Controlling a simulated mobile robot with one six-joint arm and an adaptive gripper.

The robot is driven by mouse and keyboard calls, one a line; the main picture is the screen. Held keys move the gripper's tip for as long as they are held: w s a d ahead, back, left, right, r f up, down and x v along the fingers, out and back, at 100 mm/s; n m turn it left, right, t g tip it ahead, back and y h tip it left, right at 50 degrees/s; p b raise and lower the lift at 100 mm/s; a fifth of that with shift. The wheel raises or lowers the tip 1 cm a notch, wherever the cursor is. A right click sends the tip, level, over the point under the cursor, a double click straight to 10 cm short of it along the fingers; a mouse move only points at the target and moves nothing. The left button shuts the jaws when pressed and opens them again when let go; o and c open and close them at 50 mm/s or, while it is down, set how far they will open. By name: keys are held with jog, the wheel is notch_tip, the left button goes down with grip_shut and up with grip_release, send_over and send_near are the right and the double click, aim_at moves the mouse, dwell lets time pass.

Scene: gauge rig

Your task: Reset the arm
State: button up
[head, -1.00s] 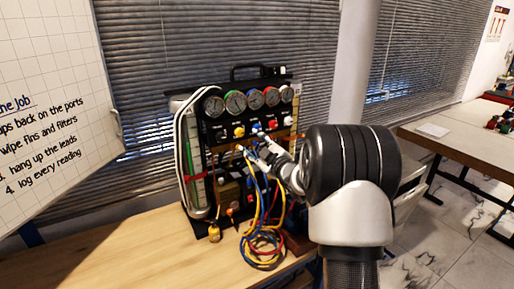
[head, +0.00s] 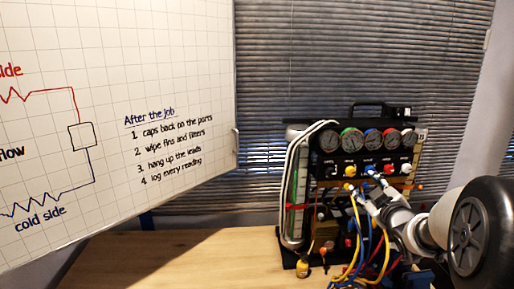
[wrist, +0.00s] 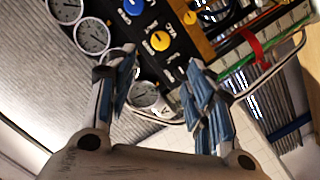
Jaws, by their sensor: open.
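The gauge rig (head: 297,205) stands on the bench at the right of the head view. It has a row of round gauges and coloured knobs below them, among them a blue knob (head: 370,169) and a yellow knob (head: 350,170). My gripper (head: 367,194) is in front of the rig's panel, just below the blue knob. In the wrist view my gripper (wrist: 160,78) has its two blue-padded fingers apart, with nothing held between them. A gauge (wrist: 147,96) shows through the gap, and the yellow knob (wrist: 160,41) lies between and beyond the fingertips.
Yellow, blue and red hoses (head: 352,245) hang in front of the rig, close under my gripper. A small yellow bottle (head: 302,267) stands at its left foot. A whiteboard (head: 180,90) fills the upper left. The wooden bench (head: 190,260) is bare left of the rig.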

jog(key=s+a+r+m+g+h, duration=0.1)
jog(key=s+a+m+g, duration=0.2)
jog(key=s, duration=0.4)
jog(key=s+a+r+m+g+h, duration=0.1)
jog(key=s+a+m+g, duration=0.1)
jog(key=s+a, duration=0.5)
jog(key=s+a+f+g+y, duration=0.1)
jog(key=s+a+f+g, duration=0.1)
jog(key=s, duration=0.7)
jog(key=s+a+f+m+g+y, duration=0.1)
jog(key=s+a+f+g, duration=0.1)
jog(key=s+a, duration=0.3)
jog(key=s+a+f+m+g+y, duration=0.1)
jog(key=s+a+f+g, duration=0.2)
jog(key=s, duration=1)
jog(key=shift+s+a+f, duration=0.35)
jog(key=shift+a+f, duration=0.2)
